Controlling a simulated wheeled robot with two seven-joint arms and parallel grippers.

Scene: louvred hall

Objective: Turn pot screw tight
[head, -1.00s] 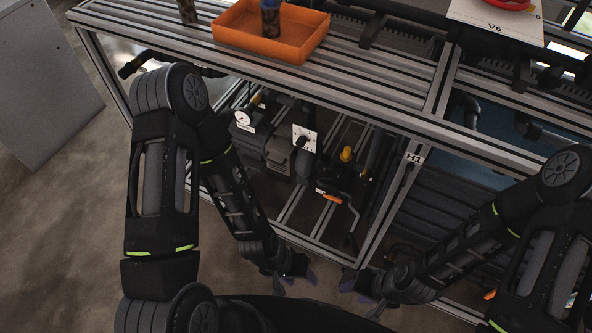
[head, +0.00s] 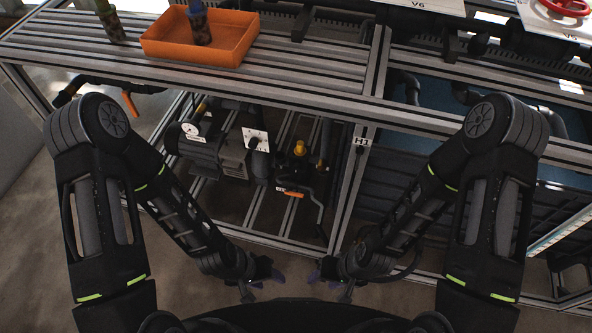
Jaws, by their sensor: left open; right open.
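Under the bench, a yellow knob (head: 299,148) stands on top of a dark pot-like fitting (head: 296,169) in the head view. It looks like the pot screw, but its thread and seating are too small to make out. My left gripper (head: 263,283) is open and empty, low in the picture, below and left of the knob. My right gripper (head: 328,284) is open and empty, below and right of it. Both are well apart from the knob and touch nothing that I can see.
An orange tray (head: 236,62) holding a dark blue-topped item (head: 200,25) sits on the slatted bench (head: 90,58). A frame post labelled H1 (head: 360,142) stands to the right.

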